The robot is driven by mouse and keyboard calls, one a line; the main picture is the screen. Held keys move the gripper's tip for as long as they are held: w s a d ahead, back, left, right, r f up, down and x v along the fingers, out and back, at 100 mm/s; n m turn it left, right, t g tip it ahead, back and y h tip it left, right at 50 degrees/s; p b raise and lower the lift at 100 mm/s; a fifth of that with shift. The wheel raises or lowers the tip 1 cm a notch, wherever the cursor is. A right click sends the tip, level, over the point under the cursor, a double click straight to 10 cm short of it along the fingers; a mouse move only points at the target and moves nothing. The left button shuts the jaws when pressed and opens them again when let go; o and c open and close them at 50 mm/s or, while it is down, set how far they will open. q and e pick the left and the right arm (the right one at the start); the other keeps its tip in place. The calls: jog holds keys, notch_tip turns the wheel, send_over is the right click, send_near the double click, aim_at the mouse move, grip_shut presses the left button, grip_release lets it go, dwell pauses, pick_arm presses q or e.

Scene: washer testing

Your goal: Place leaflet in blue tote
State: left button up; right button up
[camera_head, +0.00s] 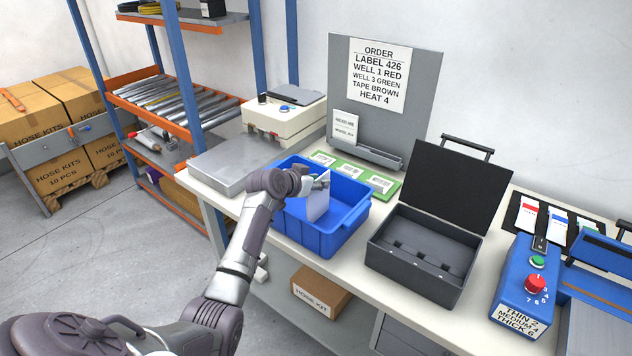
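The blue tote (357,216) stands on the bench, its top open. My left gripper (322,181) is over the tote's left part. It is shut on the leaflet (317,202), a thin white sheet that hangs down upright at the tote's opening. I cannot tell whether the sheet's lower edge touches the tote's floor. The gripper and wrist hide part of the tote's rim. My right gripper is not in view.
A green card strip (384,185) lies behind the tote, below the grey order board (420,65). An open black case (415,254) stands close on the right. A blue control box (522,290) is farther right. A grey plate (222,165) lies left.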

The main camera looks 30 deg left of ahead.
pick_arm(q)
jog(key=shift+r, duration=0.35)
jog(key=shift+s, duration=0.25)
jog(key=v, duration=1.1)
jog(key=shift+s+a+r+b, duration=0.1)
jog(key=shift+s+b, duration=0.1)
jog(key=shift+b, duration=0.1)
